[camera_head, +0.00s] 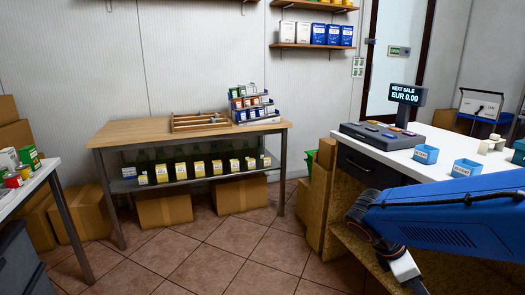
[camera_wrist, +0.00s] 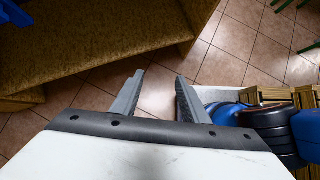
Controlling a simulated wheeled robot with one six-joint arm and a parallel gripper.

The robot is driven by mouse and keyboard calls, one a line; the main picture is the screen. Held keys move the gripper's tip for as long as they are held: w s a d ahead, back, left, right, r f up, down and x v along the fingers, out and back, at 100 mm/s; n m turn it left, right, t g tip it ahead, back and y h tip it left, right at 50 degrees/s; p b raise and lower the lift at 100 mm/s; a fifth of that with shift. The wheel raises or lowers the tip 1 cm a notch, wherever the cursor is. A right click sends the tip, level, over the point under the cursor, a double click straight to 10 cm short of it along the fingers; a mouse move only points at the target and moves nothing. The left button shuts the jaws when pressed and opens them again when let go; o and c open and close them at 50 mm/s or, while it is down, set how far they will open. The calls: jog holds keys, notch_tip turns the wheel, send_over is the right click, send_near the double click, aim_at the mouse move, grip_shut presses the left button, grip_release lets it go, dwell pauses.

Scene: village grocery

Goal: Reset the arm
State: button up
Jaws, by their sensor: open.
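My blue arm (camera_head: 450,215) reaches in from the right edge of the head view, low in front of the white counter. Its gripper end is cut off or hidden at the bottom of that view. In the wrist view my gripper (camera_wrist: 158,92) shows two grey fingers spread apart, with only tiled floor between them. It is open and holds nothing. The wrist camera looks down at the floor, with a brown board-like shelf (camera_wrist: 110,45) at the upper left.
The white counter (camera_head: 465,165) carries a cash register (camera_head: 382,135) and blue bins (camera_head: 465,167). A wooden-topped table (camera_head: 140,133) with a tray and display rack stands at the back. Another white table (camera_head: 20,195) stands at left. The tiled floor (camera_head: 215,255) between them is clear.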

jog(key=s+a+r+m+t+y, duration=0.3)
jog(key=s+a+m+t+y, duration=0.2)
jog(key=m, duration=1.1)
jog(key=s+a+y, duration=0.2)
jog(key=a, duration=0.1)
jog(key=shift+s+a+r+m+y, duration=0.25)
jog(key=shift+a+m+y, duration=0.05)
jog(key=shift+a+m, duration=0.1)
